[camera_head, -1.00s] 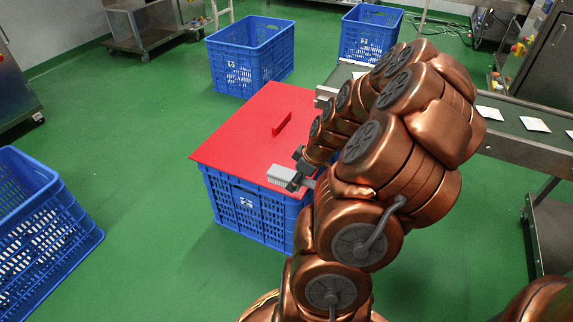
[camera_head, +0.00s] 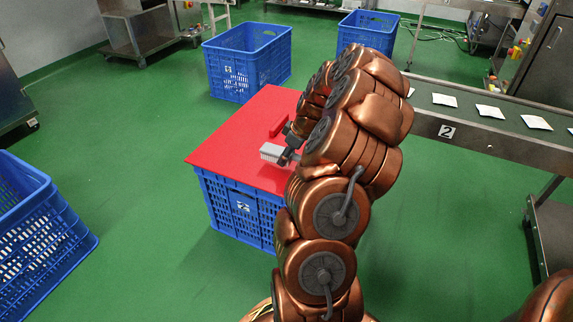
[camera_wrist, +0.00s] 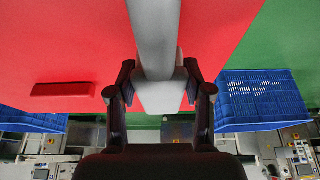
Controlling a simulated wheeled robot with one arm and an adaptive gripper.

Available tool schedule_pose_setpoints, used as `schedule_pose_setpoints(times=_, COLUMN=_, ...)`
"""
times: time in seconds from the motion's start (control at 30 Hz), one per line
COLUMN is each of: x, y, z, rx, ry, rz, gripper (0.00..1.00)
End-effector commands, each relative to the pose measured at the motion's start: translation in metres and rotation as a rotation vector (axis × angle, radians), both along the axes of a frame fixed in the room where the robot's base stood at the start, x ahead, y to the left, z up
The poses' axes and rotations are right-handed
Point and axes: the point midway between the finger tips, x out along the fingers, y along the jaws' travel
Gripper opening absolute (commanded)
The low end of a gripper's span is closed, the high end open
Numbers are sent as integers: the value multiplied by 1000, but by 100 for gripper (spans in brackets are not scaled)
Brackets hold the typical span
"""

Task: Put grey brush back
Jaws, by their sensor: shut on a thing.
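The grey brush (camera_head: 272,151) is in my gripper, over the red lid (camera_head: 228,139) of a blue crate. My gripper (camera_head: 285,156) is shut on the brush. In the wrist view the grey brush (camera_wrist: 154,40) runs up from between the two fingers of my gripper (camera_wrist: 158,90), with the red surface (camera_wrist: 70,40) behind it. I cannot tell whether the brush touches the lid. My arm hides the right part of the lid.
The lid has a raised red handle (camera_head: 279,125) and covers a blue crate (camera_head: 240,213). More blue crates stand at the back (camera_head: 247,62) and at the left (camera_head: 40,215). A conveyor (camera_head: 500,125) with several white packets is at the right. Green floor lies open at left.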

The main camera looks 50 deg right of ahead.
Motion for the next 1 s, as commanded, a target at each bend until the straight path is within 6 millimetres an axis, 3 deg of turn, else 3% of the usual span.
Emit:
schedule_pose_setpoints(times=0.33, x=0, y=0, z=-34, rx=3, ry=1, rz=0, gripper=18)
schedule_pose_setpoints(times=0.77, x=1, y=0, z=-38, rx=1, ry=-1, rz=0, gripper=18)
schedule_pose_setpoints(times=0.8, x=0, y=0, z=-38, rx=0, ry=-1, rz=0, gripper=54)
schedule_pose_setpoints(times=1.0, x=0, y=0, z=-37, rx=0, ry=-1, rz=0, gripper=74)
